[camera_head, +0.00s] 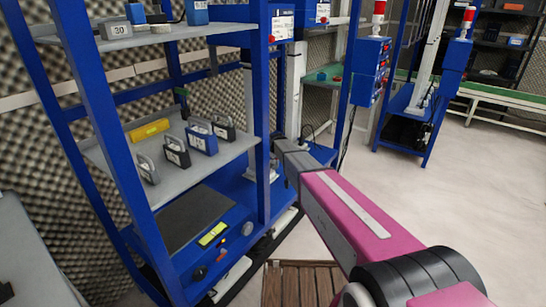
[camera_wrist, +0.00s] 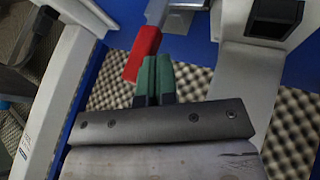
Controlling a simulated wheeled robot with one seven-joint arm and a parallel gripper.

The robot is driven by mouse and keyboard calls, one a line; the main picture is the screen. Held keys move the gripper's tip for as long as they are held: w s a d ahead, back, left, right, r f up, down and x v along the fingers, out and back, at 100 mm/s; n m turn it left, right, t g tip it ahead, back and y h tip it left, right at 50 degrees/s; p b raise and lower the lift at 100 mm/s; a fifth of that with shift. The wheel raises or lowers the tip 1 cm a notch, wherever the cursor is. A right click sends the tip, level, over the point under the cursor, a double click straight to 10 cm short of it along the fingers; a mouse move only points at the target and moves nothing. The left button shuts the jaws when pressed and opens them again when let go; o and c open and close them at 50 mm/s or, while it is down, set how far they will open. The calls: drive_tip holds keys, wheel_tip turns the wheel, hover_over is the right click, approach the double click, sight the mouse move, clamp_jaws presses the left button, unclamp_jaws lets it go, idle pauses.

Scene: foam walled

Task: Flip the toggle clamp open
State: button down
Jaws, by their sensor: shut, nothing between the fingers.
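The toggle clamp's red handle (camera_wrist: 143,52) shows at the top middle of the wrist view, on a grey metal lever (camera_wrist: 172,14) that runs out of the top of the picture. My gripper (camera_wrist: 158,72) has green fingertips pressed together with nothing between them. The fingertips are right beside the lower part of the red handle, on its right side. I cannot tell whether they touch it. The clamp's base is out of the wrist view. In the head view, my arm reaches toward the blue frame, and I cannot make out the clamp or the fingertips.
A dark box-shaped part (camera_wrist: 274,17) is at the wrist view's upper right. Open floor (camera_head: 465,205) lies to the right.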

idle(0.3)
drive_tip(key=shift+w+d+r+g, duration=0.1)
drive_tip(key=shift+w+g, duration=0.15)
drive_tip(key=shift+g, duration=0.05)
drive_tip(key=shift+w+d+y, duration=0.1)
drive_tip(key=shift+w+y, duration=0.1)
drive_tip(key=shift+y, duration=0.1)
drive_tip(key=shift+w+d+r+m+g+y, duration=0.15)
drive_tip(key=shift+w+d+g+y, duration=0.1)
drive_tip(key=shift+w+g, duration=0.2)
drive_tip(key=shift+w+d+r+m+g+y, duration=0.15)
drive_tip(key=shift+w+d+g+y, duration=0.1)
drive_tip(key=shift+w+g, duration=0.2)
drive_tip(key=shift+w+d+f+g+y, duration=0.1)
drive_tip(key=shift+w+d+g+y, duration=0.35)
drive_tip(key=shift+w+g, duration=0.3)
drive_tip(key=shift+w+d+f+m+g+y, duration=0.35)
drive_tip(key=shift+w+d+g+y, duration=0.25)
drive_tip(key=shift+w+g, duration=0.25)
drive_tip(key=shift+w+d+f+m+g+y, duration=0.3)
drive_tip(key=shift+w+d+g+y, duration=0.25)
drive_tip(key=shift+g, duration=0.35)
drive_tip(key=shift+w+d, duration=0.1)
drive_tip(key=shift+w, duration=0.05)
